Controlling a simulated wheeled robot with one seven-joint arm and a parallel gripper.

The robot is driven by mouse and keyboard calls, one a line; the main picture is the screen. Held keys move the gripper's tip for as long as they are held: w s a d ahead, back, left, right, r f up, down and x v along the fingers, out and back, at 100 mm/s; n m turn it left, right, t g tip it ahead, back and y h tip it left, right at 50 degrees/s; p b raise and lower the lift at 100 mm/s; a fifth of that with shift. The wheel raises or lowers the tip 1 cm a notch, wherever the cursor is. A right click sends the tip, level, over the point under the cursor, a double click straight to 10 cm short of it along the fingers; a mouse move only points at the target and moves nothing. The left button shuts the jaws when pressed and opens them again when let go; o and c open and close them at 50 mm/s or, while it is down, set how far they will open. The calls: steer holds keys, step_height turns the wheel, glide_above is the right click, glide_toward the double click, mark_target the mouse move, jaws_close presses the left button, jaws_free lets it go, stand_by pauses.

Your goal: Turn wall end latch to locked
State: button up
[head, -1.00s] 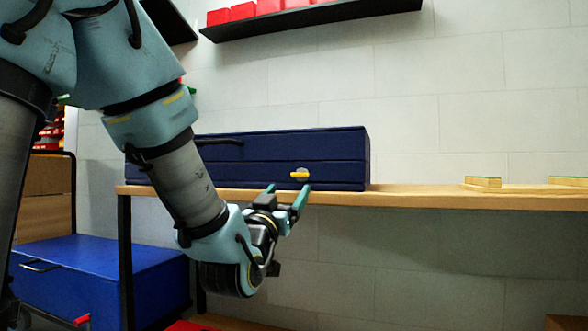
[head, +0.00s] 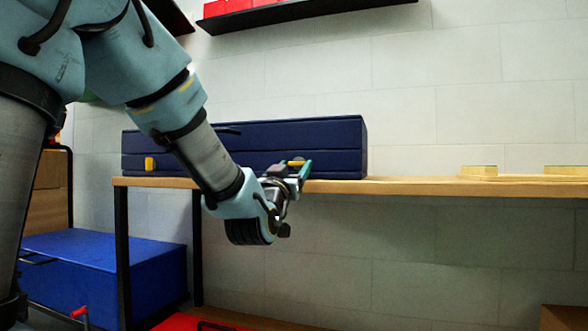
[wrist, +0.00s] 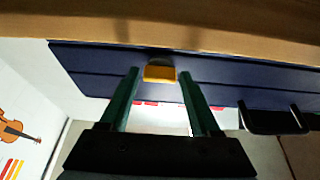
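A long dark blue case (head: 330,140) lies on a wooden bench. Its front carries two yellow latches. The right latch (head: 297,163) lies horizontal, partly covered by my gripper (head: 292,170); the left latch (head: 149,163) looks upright. No label shows which is the wall end one. In the wrist view, the yellow latch (wrist: 160,73) sits on a round grey base between the tips of my two green fingers (wrist: 159,75). The fingers are open, with a gap visible on both sides of the latch. Whether the tips reach past its face is unclear.
The wooden bench edge (head: 430,192) runs close beneath the latch. The case's black handle (wrist: 270,120) stands out to one side in the wrist view. Wooden blocks (head: 478,171) lie at the bench's right. A blue box (head: 105,265) stands below left.

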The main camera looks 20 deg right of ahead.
jaws_close()
steer(key=shift+n, duration=0.5)
steer(key=n+t+y, duration=0.1)
steer(key=n, duration=0.1)
steer(key=n+y, duration=0.2)
steer(key=n, duration=0.1)
steer(key=shift+s+d+t, duration=0.2)
steer(key=shift+t, duration=0.2)
steer(key=n+y, duration=0.1)
steer(key=n, duration=0.2)
steer(key=n+y, duration=0.1)
steer(key=n, duration=0.2)
steer(key=shift+s+d+r+n+y, duration=0.1)
steer(key=shift+r+n+y, duration=0.05)
steer(key=shift+n+y, duration=0.2)
steer(key=n+y, duration=0.1)
steer(key=n, duration=0.2)
steer(key=n+y+p, duration=0.1)
steer(key=n, duration=0.2)
steer(key=shift+r+y, duration=0.2)
steer(key=shift+y, duration=0.05)
steer(key=shift+n+g+y+p, duration=0.5)
steer(key=shift+n+g, duration=0.3)
steer(key=shift+n, duration=1.05)
